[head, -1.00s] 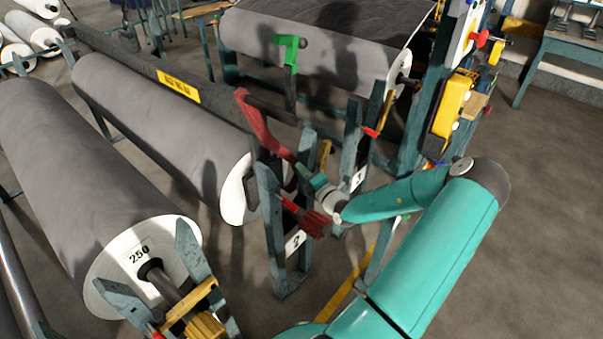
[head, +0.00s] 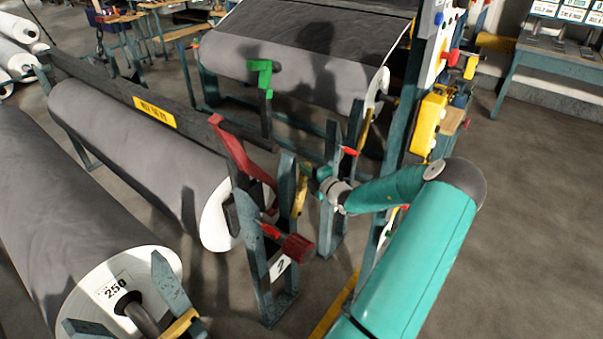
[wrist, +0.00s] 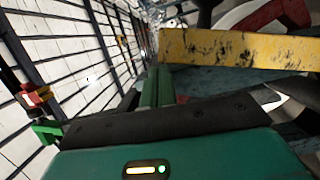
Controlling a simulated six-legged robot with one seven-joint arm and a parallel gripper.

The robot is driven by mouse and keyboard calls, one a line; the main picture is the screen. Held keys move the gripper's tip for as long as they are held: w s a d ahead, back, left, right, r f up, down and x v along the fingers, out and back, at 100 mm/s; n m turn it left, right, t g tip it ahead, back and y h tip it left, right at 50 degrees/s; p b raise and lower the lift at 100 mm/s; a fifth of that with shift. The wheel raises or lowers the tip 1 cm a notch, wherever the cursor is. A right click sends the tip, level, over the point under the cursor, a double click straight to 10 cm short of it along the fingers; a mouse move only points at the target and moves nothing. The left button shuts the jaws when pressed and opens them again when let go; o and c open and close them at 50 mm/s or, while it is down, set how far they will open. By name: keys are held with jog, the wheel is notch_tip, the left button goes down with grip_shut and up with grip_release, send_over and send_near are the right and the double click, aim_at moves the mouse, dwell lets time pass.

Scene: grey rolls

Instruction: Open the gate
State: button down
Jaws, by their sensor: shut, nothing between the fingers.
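I cannot tell for sure which part is the gate. A long dark bar (head: 110,95) with a yellow label runs above a grey roll and ends at a red curved lever (head: 238,155) beside the stand marked 2 (head: 258,262). A narrow yellow piece (head: 301,195) stands at that stand's right post; a worn yellow bar (wrist: 235,48) fills the upper right of the wrist view. My gripper (head: 320,178) is shut and empty, just right of the yellow piece in the head view; contact cannot be told. In the wrist view its fingers (wrist: 158,85) point away from the camera.
A green handle (head: 262,75) on a dark post stands behind the bar. A second stand (head: 333,190) is close behind my gripper. A yellow control box (head: 428,122) is on a column at right. Grey rolls (head: 60,210) lie at left. The floor at right is clear.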

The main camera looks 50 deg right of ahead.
jog(key=shift+d, duration=0.45)
dwell(0.6)
jog(key=shift+s, duration=0.15)
